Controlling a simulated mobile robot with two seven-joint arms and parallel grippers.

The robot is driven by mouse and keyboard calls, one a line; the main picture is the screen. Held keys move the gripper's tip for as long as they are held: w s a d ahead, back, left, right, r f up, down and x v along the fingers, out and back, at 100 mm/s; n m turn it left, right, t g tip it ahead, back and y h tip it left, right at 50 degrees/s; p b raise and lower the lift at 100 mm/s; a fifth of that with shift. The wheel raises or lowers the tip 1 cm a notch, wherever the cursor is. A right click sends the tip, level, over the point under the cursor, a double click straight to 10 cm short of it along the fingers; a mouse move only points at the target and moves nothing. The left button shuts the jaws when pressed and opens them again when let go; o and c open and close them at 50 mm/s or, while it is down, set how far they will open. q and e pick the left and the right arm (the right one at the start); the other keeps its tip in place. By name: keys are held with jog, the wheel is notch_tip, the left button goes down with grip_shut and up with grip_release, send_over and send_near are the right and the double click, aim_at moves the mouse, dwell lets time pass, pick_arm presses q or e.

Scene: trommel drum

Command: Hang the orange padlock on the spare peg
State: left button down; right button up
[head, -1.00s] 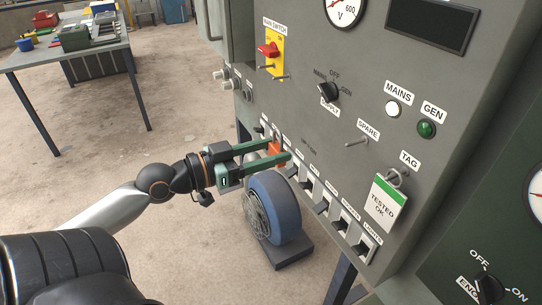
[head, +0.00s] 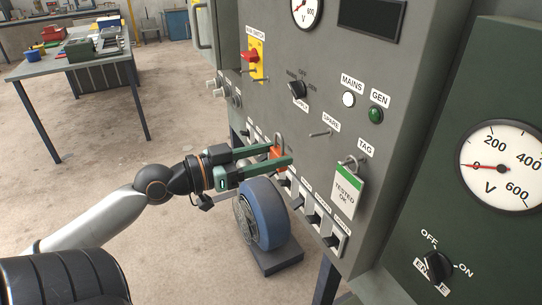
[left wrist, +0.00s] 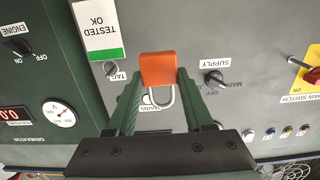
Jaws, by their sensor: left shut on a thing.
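The orange padlock (head: 277,154) is held between the fingers of my left gripper (head: 281,155), in front of the grey panel. Its metal shackle (head: 279,139) points up in the head view. In the left wrist view the padlock (left wrist: 158,70) sits between the two green fingertips, with its shackle toward the palm. The spare peg (head: 320,134) is a short metal pin under the SPARE label, to the right of and slightly above the padlock in the head view. The padlock is apart from it. I cannot make out the peg in the left wrist view. My right gripper is out of view.
A green and white TESTED OK tag (head: 345,190) hangs on the TAG peg (head: 350,162) right of the spare peg. A row of switches (head: 312,222) runs below. A supply knob (head: 297,88) sits above.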

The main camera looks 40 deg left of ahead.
pick_arm(q)
jog(key=shift+w+d+r+p, duration=0.1)
jog(key=shift+w+r+p, duration=0.05)
jog(key=shift+w+p, duration=0.2)
jog(key=shift+w+d, duration=0.1)
jog(key=shift+w, duration=0.15)
jog(key=shift+p+x, duration=2.25)
jog(key=shift+x, duration=1.25)
jog(key=shift+w+d+f, duration=0.3)
jog(key=shift+w+f, duration=0.15)
jog(key=shift+f, duration=0.25)
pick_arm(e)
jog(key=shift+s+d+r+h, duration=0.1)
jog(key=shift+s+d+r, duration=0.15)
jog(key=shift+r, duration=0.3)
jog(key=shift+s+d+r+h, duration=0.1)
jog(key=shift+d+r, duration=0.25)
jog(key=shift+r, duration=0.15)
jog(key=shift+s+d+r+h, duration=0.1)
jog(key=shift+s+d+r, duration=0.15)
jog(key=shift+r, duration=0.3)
pick_arm(q)
jog(key=shift+c, duration=1)
grip_release()
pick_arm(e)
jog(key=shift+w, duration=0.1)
